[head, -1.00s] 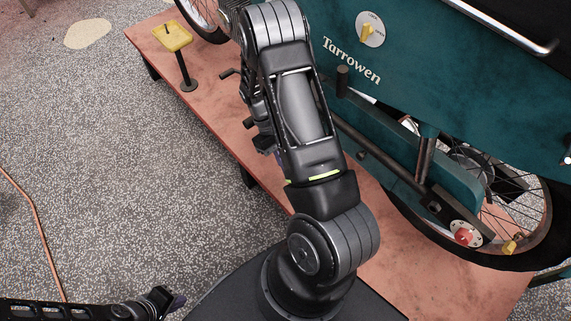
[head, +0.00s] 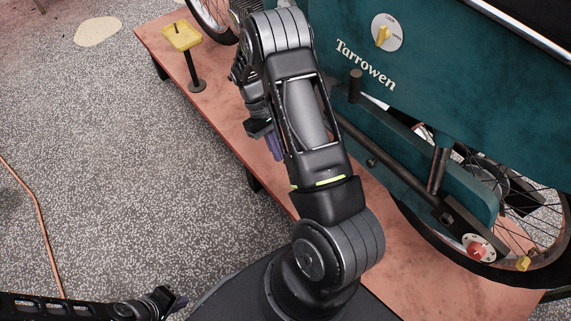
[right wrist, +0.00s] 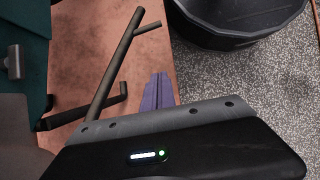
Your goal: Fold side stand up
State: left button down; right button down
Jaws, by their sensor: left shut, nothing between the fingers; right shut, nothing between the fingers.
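What appears to be the side stand is a dark rod with a short peg near its end, low beside the teal cart body (head: 440,60). In the right wrist view the rod (right wrist: 112,68) slants over the pink platform. In the head view a matching bar (head: 400,177) runs along the cart's lower side, its other end hidden behind my right arm. My right gripper (head: 276,147) points down past the platform's near edge, shut and empty; its purple fingers (right wrist: 157,93) show beside the rod, apart from it in the picture. My left gripper (head: 178,302) is shut and empty over the floor, lower left.
The pink platform (head: 205,95) carries the cart, with a spoked wheel (head: 540,225) at right. A yellow-topped post (head: 182,37) stands at the platform's far left. A second bent dark rod (right wrist: 90,113) lies near the first. An orange cable (head: 38,215) crosses the floor.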

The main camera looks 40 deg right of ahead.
jog(key=shift+w+d+r, duration=0.1)
jog(key=shift+w+r, duration=0.7)
jog(key=shift+w, duration=0.05)
jog(key=s+a+f+t+y, duration=0.1)
jog(key=s+a+f+t, duration=0.4)
jog(key=a, duration=0.8)
jog(key=s+a+f+y, duration=0.1)
jog(key=s+a+f, duration=0.2)
jog(key=a+f, duration=0.7)
jog(key=s+a+r+m+t+y, duration=0.1)
jog(key=s+a+r, duration=0.15)
jog(key=a, duration=0.25)
jog(key=s+a+r+t, duration=0.1)
jog(key=s+a+r, duration=0.1)
jog(key=s+a, duration=0.15)
notch_tip(320, 180, up, 18)
jog(key=w+p, duration=0.1)
jog(key=p, duration=1.7)
jog(key=shift+w+a, duration=0.2)
jog(key=shift+w, duration=0.05)
